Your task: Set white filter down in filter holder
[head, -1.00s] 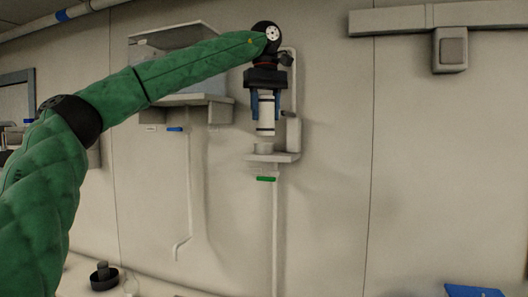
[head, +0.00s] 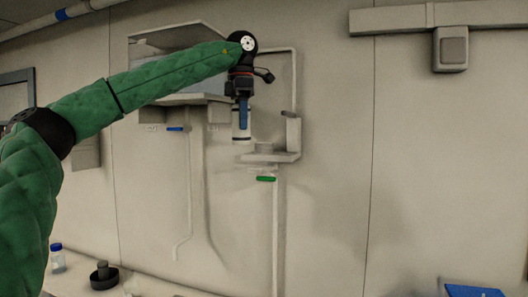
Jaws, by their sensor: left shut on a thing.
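My left gripper (head: 243,112) hangs down from the green arm, its blue fingers shut on the white filter (head: 237,130), an upright white cylinder with dark bands. The filter is just left of the filter holder (head: 285,156), a small wall-mounted shelf with a low round seat (head: 263,147) and an upright block at its right. The filter's lower end is near the seat's height but is not over it; I cannot tell the gap in depth. My right gripper is out of view.
A wall box (head: 185,98) with a pipe and blue handle (head: 175,129) is close to the left. A green handle (head: 266,179) sits below the holder. A black round object (head: 103,276) and a blue-capped bottle (head: 57,258) stand on the counter.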

